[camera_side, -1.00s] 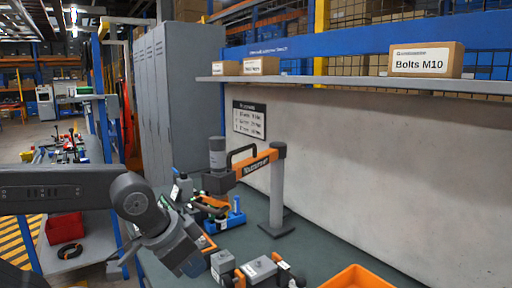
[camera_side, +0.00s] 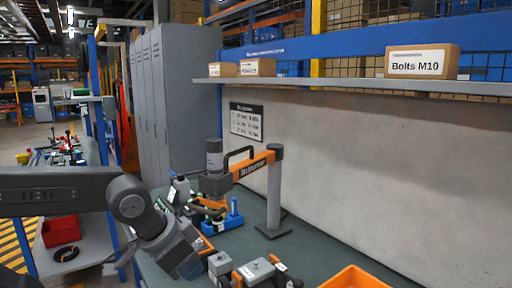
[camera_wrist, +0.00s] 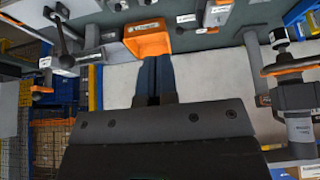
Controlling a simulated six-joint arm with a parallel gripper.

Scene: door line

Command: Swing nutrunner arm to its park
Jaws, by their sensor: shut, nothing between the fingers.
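The nutrunner arm shows in the side view as an orange boom (camera_side: 252,166) with a black handle (camera_side: 236,155). It runs left from a grey post (camera_side: 274,195) on the bench. The grey nutrunner (camera_side: 214,158) hangs upright at its left end. In the wrist view an orange and grey arm-like fixture is at the right (camera_wrist: 290,66). My gripper (camera_wrist: 154,62) is shut and empty in the wrist view, apart from that fixture. In the side view my wrist is at lower left, and the fingertips cannot be made out.
An orange bin (camera_side: 355,278) stands at the bench's front; it also shows in the wrist view (camera_wrist: 147,40) by my fingertips. A blue tool holder (camera_side: 224,222) sits below the nutrunner. Grey and orange fixtures (camera_side: 256,270) stand near my wrist. A shelf (camera_side: 350,86) runs along the wall.

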